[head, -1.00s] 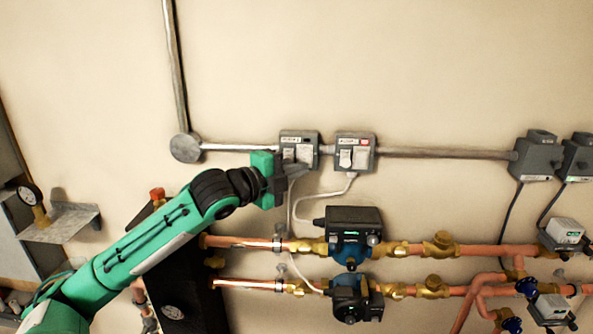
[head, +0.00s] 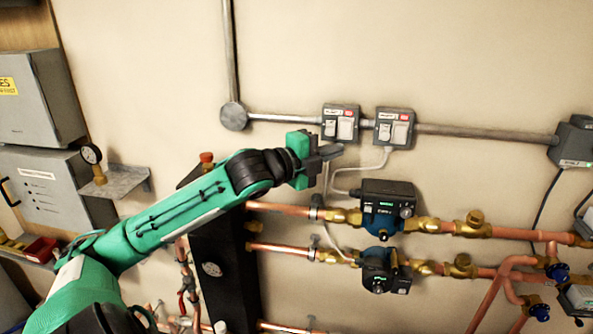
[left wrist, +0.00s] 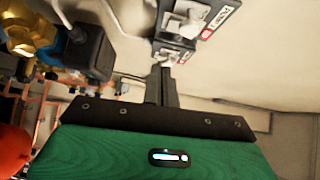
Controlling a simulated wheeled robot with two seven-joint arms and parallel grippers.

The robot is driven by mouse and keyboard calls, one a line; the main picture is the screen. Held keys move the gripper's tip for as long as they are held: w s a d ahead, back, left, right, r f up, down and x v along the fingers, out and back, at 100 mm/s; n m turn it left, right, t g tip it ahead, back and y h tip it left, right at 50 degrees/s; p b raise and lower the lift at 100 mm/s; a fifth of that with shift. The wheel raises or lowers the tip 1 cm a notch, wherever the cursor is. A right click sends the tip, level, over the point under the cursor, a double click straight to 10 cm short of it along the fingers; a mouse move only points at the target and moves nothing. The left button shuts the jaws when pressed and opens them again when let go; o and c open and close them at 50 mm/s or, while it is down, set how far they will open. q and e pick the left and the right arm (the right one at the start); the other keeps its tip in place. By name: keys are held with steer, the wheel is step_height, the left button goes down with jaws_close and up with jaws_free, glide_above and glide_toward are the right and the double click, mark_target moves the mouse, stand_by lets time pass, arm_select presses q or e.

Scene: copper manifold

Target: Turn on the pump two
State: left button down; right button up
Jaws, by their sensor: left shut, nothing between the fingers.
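Two grey switch boxes sit side by side on the wall conduit: the left switch box (head: 341,120) and the right switch box (head: 394,126). Each has a small label, a red mark and pale switch faces; the labels are too small to read surely in the head view. My left gripper (head: 331,151) is shut and empty at the lower edge of the left box. Contact cannot be told. My right gripper is not in view.
Two pumps, upper (head: 388,204) and lower (head: 384,272), sit on copper pipes below the boxes. Pale cables (head: 360,165) hang from the boxes near my gripper. A shelf with a gauge (head: 122,182) is at left. The wall above the conduit is clear.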

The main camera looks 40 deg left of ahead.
arm_select(q)
steer(key=f+b+v, duration=0.1)
steer(key=b+v, duration=0.3)
steer(key=v, duration=0.4)
steer(key=shift+a+f, duration=0.3)
steer(key=shift+a, duration=0.05)
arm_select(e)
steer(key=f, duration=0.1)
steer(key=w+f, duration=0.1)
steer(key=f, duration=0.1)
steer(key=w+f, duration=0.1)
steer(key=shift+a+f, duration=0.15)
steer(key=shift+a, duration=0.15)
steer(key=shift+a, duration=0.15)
